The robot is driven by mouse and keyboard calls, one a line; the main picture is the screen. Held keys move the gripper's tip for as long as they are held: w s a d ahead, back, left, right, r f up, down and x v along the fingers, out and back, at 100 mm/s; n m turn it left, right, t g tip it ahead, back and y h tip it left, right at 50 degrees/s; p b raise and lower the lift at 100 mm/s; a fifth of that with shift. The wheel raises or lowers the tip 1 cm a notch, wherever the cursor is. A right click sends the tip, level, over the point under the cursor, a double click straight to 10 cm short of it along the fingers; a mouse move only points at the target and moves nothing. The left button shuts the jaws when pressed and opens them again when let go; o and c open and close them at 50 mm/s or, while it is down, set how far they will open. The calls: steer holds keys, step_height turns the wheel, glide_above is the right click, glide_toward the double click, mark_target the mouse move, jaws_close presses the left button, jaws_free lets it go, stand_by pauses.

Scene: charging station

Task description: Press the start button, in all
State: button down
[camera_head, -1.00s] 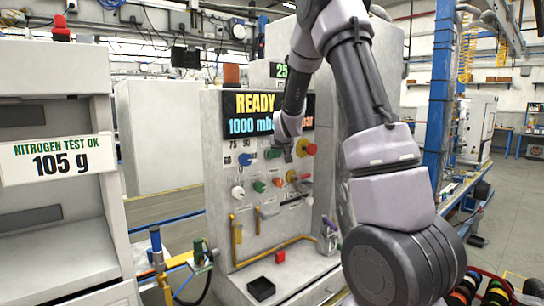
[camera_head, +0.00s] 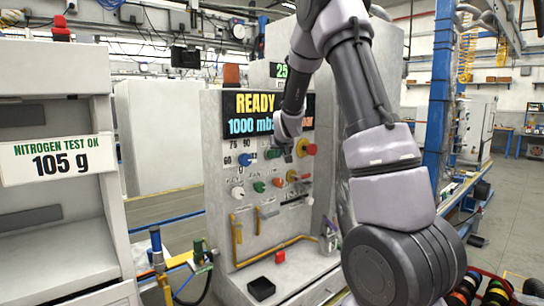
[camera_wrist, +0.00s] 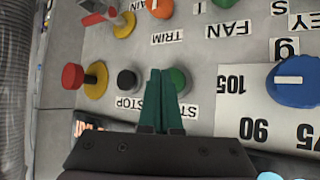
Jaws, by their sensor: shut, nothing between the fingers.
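The start button (camera_wrist: 180,80) is a green round button on the grey panel. In the wrist view my gripper's green fingers (camera_wrist: 160,72) cover its left part and part of its label (camera_wrist: 188,112). The fingers are shut and empty, pointing at the panel between the green button and the black stop button (camera_wrist: 127,80). I cannot tell whether they touch the panel. In the head view my gripper (camera_head: 280,153) is in front of the panel, right of the blue dial (camera_head: 246,160); fingertips and start button are hard to separate there.
A red mushroom button on a yellow base (camera_wrist: 95,79) sits left of the stop button in the wrist view. A display reading READY, 1000 mb (camera_head: 252,113) is above the controls. Small knobs (camera_head: 259,186) and yellow handles (camera_head: 237,230) are lower on the panel.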

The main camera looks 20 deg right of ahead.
steer(key=shift+w, duration=0.15)
steer(key=shift+w+a, duration=0.15)
steer(key=shift+w, duration=0.1)
steer(key=shift+w+a, duration=0.2)
steer(key=shift+w, duration=0.2)
stand_by(0.9)
steer(key=shift+s+d, duration=0.35)
steer(key=shift+s, duration=0.45)
steer(key=shift+s+d, duration=0.3)
steer(key=shift+s, duration=0.45)
steer(key=shift+s+d, duration=0.35)
steer(key=shift+s, duration=0.45)
steer(key=shift+s+d, duration=0.3)
steer(key=shift+s, duration=0.45)
steer(key=shift+r, duration=0.1)
